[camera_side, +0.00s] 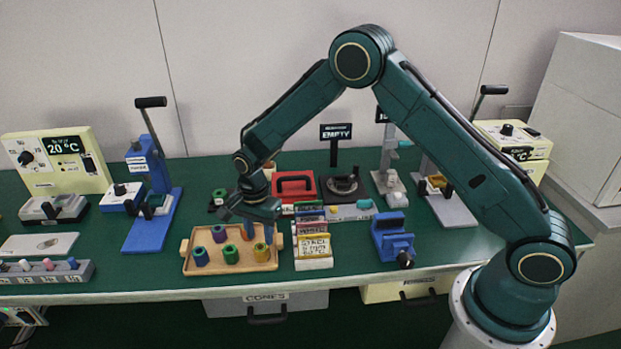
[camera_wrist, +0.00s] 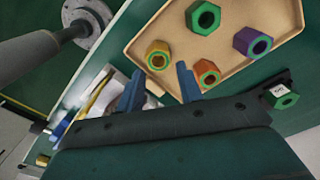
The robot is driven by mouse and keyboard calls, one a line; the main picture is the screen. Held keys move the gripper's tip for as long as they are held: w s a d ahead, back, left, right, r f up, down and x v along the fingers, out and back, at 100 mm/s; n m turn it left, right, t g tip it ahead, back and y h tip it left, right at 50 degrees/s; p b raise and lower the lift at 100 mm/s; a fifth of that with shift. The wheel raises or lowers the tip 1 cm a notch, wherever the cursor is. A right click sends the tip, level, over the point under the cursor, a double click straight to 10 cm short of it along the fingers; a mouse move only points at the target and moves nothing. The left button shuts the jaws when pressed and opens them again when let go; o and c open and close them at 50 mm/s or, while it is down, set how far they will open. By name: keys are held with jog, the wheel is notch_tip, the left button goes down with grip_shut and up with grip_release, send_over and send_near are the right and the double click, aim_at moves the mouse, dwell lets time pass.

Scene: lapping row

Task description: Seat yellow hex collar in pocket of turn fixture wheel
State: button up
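The yellow hex collar (camera_side: 261,252) stands at the front right of the wooden tray (camera_side: 215,269). In the wrist view the yellow collar (camera_wrist: 158,55) shows its round bore, just beyond the gap between my fingertips. My gripper (camera_side: 259,234) points down over the tray's right part, close behind the yellow collar in the side view. In the wrist view my gripper (camera_wrist: 157,78) has its blue fingers spread with nothing between them.
A block of labelled cards (camera_side: 313,252) stands right of the tray. A blue vise (camera_side: 392,238) is farther right. An "EMPTY" sign (camera_side: 336,131) rises behind the wheel.

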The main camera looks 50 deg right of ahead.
aim_at(262, 247)
jog(key=shift+f, duration=0.15)
jog(key=shift+f, duration=2.5)
jog(key=c, duration=0.6)
